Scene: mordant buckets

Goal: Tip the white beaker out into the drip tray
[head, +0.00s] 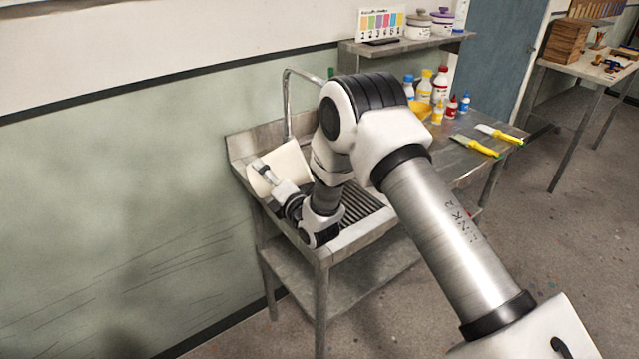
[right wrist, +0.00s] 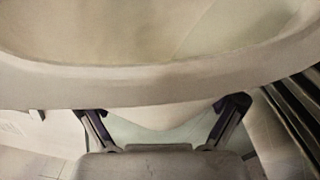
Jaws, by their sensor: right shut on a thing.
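The white beaker (head: 288,160) is at the left part of the metal sink unit in the head view, and it looks tilted. In the right wrist view its pale rim and wall (right wrist: 160,85) fill the upper part. My right gripper (head: 263,172) is shut on the beaker, with its two fingers (right wrist: 163,118) spread against the wall below the rim. Whether liquid is in it or leaving it I cannot tell. A dark ribbed surface, seemingly the drip tray (head: 358,207), shows beside my right arm, which hides part of it. My left gripper is not in view.
A curved metal tap (head: 288,95) rises behind the beaker. Several bottles (head: 425,88), a yellow bowl (head: 420,110) and two yellow-handled brushes (head: 480,148) stand or lie on the bench to the right. A shelf (head: 400,46) with pots hangs above.

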